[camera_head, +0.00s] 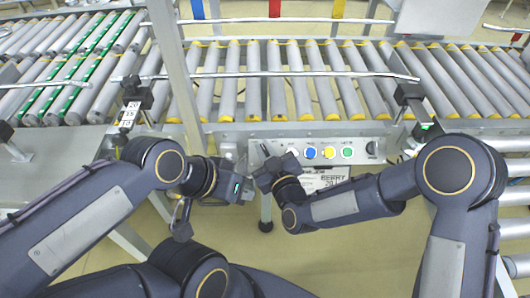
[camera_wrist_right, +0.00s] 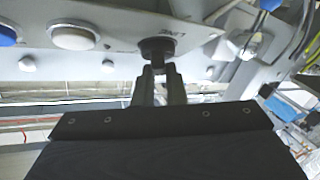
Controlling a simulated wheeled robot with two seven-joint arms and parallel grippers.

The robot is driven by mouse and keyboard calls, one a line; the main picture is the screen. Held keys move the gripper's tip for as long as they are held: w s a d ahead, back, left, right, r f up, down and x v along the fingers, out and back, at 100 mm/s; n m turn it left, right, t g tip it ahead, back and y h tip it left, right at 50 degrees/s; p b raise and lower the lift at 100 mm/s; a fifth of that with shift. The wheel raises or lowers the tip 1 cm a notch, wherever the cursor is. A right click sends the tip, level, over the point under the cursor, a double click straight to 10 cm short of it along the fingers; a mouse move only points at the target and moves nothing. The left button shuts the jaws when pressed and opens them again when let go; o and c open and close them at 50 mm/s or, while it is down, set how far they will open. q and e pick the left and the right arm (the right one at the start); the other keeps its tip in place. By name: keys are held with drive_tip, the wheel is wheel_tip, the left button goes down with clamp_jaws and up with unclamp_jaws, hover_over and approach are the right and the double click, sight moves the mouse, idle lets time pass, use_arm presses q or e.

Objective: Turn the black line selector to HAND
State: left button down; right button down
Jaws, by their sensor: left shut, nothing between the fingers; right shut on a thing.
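The black line selector (camera_wrist_right: 157,46) is a small knob on the light grey control panel (camera_wrist_right: 110,14), beside an upside-down label that seems to read LINE. My right gripper (camera_wrist_right: 160,72) is shut on it in the right wrist view. In the head view my right gripper (camera_head: 264,158) is at the panel's left end (camera_head: 240,147) and hides most of the knob. The knob's pointer and its HAND mark cannot be read. My left gripper (camera_head: 250,190) is shut and empty, below and left of the right one, in front of the panel.
White (camera_head: 291,150), blue (camera_head: 310,152), yellow (camera_head: 329,152) and green (camera_head: 347,152) buttons run along the panel to another black knob (camera_head: 371,148). A paper label (camera_head: 338,202) hangs below. Roller conveyors (camera_head: 300,90) and a metal rail lie behind.

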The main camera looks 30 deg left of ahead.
drive_tip(key=shift+w+d+f+n+g+y+b, duration=0.1)
drive_tip(key=shift+f+n+g+b, duration=0.15)
drive_tip(key=shift+n+g, duration=0.35)
drive_tip(key=shift+s+d+f+n+g+y+b, duration=0.1)
drive_tip(key=shift+n+g+b, duration=0.2)
drive_tip(key=shift+n+g, duration=0.35)
drive_tip(key=shift+w+d+f+n+g+y+b, duration=0.1)
drive_tip(key=shift+f+n+g+b, duration=0.15)
drive_tip(key=shift+n+g, duration=0.35)
drive_tip(key=shift+r+n, duration=0.1)
drive_tip(key=shift+n, duration=0.25)
drive_tip(key=c, duration=1.5)
unclamp_jaws()
drive_tip(key=shift+r, duration=0.1)
drive_tip(key=shift+a+r, duration=0.1)
drive_tip(key=p+v, duration=0.1)
drive_tip(key=v, duration=0.7)
drive_tip(key=shift+w, duration=0.1)
